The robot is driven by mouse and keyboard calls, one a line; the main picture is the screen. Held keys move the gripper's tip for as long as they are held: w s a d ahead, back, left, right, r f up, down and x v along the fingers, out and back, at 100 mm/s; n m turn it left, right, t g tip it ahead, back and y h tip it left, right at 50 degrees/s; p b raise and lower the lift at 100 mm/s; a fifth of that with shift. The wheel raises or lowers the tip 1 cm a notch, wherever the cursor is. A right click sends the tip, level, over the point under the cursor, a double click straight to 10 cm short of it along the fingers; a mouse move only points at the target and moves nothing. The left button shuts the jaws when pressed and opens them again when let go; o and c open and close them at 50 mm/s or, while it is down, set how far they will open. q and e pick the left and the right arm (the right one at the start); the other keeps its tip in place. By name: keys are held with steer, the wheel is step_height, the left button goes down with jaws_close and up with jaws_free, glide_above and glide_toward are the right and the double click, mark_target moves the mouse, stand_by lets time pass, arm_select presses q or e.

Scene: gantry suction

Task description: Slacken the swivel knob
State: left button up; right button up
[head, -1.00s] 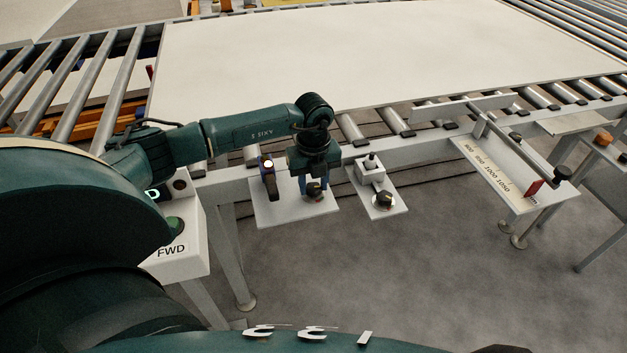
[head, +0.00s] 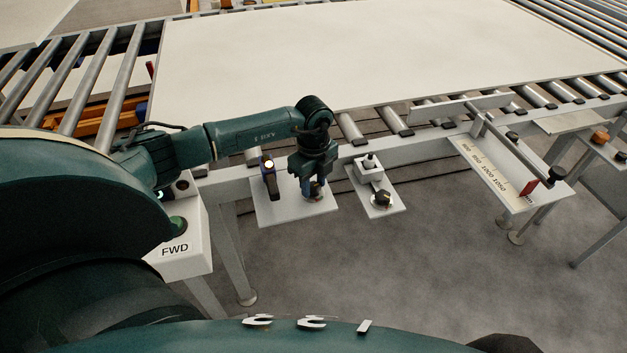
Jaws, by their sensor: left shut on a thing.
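Two pale plates hang off the conveyor's near rail. My left gripper (head: 314,190) points down over the right part of the left plate (head: 272,213). It is shut on the dark knob there, which the fingers now mostly hide. A second black knob (head: 382,199) stands uncovered on the right plate (head: 395,209), in front of a small block with a black-topped stem (head: 369,166). I cannot read any label that tells which knob is the swivel knob. My right gripper is not in view.
A dark lever with a lit top (head: 269,178) stands just left of my gripper. A grey control box marked FWD (head: 175,248) with a green button is under my arm. A large white panel (head: 390,55) lies on the rollers. A scale plate (head: 492,172) is at right.

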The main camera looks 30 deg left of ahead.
mark_target(313, 186)
arm_select(q)
steer(key=o, duration=1)
steer(key=shift+r, duration=0.1)
step_height(313, 186, up, 13)
steer(key=shift+r+b, duration=0.1)
steer(key=shift+b, duration=0.45)
